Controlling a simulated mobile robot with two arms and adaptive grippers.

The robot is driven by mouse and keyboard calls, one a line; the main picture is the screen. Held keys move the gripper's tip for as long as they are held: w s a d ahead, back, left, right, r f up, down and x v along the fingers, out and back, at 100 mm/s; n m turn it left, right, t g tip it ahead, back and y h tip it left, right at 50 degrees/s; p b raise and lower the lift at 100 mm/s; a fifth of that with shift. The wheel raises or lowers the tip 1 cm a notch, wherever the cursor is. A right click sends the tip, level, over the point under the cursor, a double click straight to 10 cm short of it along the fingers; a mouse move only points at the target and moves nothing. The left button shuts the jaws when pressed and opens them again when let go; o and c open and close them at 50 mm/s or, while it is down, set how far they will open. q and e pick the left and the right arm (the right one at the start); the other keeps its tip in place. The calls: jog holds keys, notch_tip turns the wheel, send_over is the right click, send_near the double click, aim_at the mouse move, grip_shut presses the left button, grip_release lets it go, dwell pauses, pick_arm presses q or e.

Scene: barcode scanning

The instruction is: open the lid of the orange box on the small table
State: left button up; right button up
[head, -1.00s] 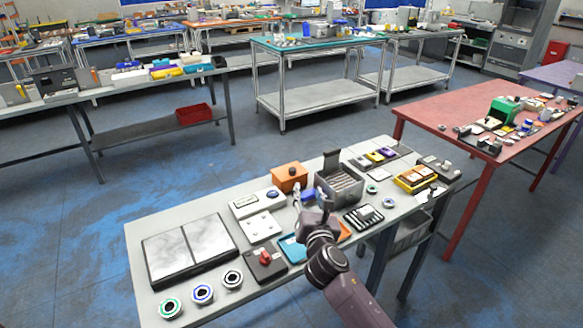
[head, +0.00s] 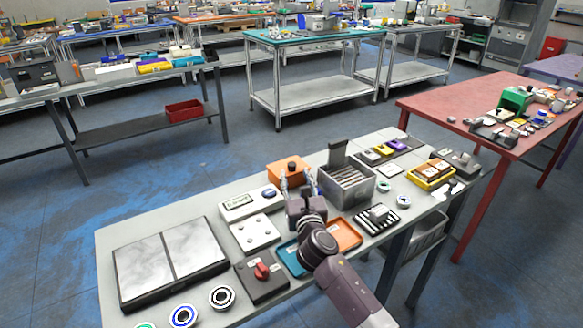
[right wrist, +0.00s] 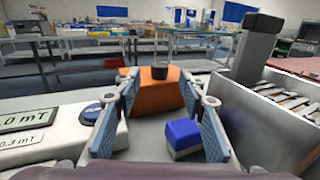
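The orange box (head: 288,171) stands at the far edge of the small table (head: 120,242), its lid shut, with a dark round knob (head: 292,165) on top. In the right wrist view the orange box (right wrist: 158,95) sits ahead, between and beyond my fingers, with the knob (right wrist: 160,72) near fingertip height. My right gripper (head: 297,184) is open and empty, on the near side of the box; its two blue-padded fingers (right wrist: 159,88) are spread wide. I cannot see it touching the box. My left gripper is not in view.
A grey slotted bin (head: 345,185) with an upright dark plate stands right of the box. A white meter device (head: 238,206) lies to the left. A small blue-topped block (right wrist: 183,136) sits low between my fingers. Blue and orange trays (head: 346,236) lie under my arm.

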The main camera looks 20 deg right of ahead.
aim_at(293, 168)
jog(key=shift+x, duration=3.15)
grip_shut()
